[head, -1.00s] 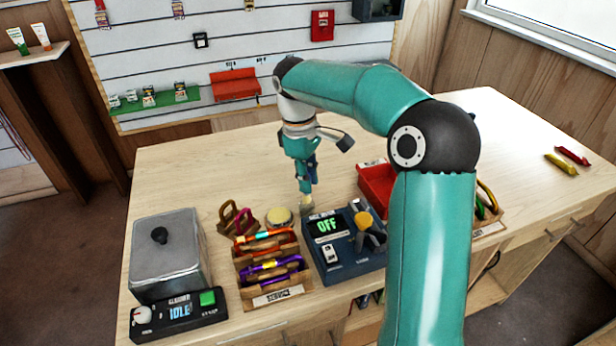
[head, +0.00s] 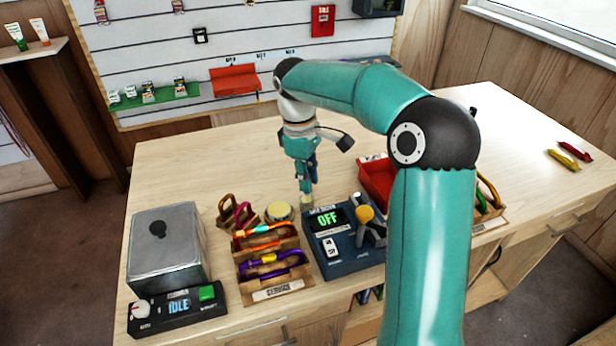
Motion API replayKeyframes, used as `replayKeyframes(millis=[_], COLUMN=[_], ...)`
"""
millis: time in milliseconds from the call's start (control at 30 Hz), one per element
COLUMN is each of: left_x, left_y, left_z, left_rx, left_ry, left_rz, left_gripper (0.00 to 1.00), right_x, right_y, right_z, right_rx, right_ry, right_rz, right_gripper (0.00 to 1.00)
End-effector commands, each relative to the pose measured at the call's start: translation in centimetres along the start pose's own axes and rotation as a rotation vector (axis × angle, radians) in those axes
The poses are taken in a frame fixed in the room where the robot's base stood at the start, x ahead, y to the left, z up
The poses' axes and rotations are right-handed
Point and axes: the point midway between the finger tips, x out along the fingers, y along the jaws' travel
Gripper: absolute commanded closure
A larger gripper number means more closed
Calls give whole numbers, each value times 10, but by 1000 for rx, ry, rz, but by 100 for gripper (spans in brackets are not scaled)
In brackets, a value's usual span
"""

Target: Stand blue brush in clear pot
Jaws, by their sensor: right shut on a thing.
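My right gripper (head: 306,186) points down over the middle of the counter, behind the grey-blue device with the OFF display. It is shut on the blue brush (head: 313,163). A strip of blue shows beside the fingers, and a small pale part (head: 306,202) shows just below them, close to the counter top. I cannot tell whether that pale part touches the wood. I cannot make out a clear pot; it may be hidden by my arm or too faint to see. My left gripper is out of view.
A round pale tin (head: 279,212) stands left of the gripper, near a wooden rack (head: 276,290) of carabiners. The OFF device (head: 345,258) stands in front, a red tray (head: 375,180) to the right. A metal box (head: 168,255) stands far left. The counter behind is clear.

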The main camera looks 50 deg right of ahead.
Motion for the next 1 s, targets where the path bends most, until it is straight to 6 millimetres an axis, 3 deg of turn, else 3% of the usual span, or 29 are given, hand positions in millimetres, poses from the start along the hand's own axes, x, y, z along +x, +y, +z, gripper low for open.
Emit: replayKeyframes(millis=[800, 833, 1000], left_x=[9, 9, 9], left_y=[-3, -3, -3], left_z=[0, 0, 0], left_rx=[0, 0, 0], left_ry=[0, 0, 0], left_rz=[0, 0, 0], left_gripper=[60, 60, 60], right_x=[16, 16, 16], right_y=[0, 0, 0], right_z=[-2, -2, -2], right_rx=[0, 0, 0], right_ry=[0, 0, 0], right_rz=[0, 0, 0], right_gripper=[100, 78, 50])
